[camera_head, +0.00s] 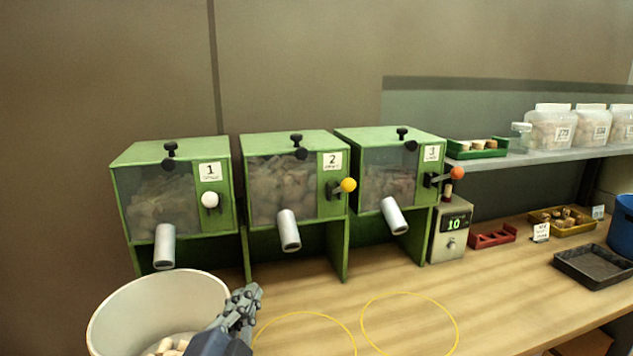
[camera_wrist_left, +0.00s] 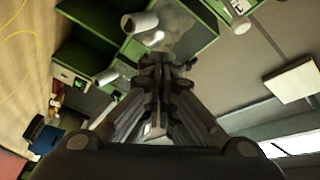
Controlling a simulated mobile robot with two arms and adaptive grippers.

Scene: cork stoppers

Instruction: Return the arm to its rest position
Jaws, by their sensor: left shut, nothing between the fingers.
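My left gripper (camera_head: 243,300) is low in the head view, in front of the right rim of a white bucket (camera_head: 112,312). It is shut with nothing between its fingers. In the left wrist view the closed fingers (camera_wrist_left: 160,65) point toward the green dispensers. Several corks (camera_head: 168,346) lie in the bucket; the gripper and arm hide part of it. My right gripper is not in view.
Green dispensers numbered 1 (camera_head: 172,205), 2 (camera_head: 297,185) and 3 (camera_head: 390,180) stand behind, with metal spouts facing forward. A counter box (camera_head: 452,232) reads 10. Two yellow circles mark clear table right of the gripper. Trays and a shelf are at right.

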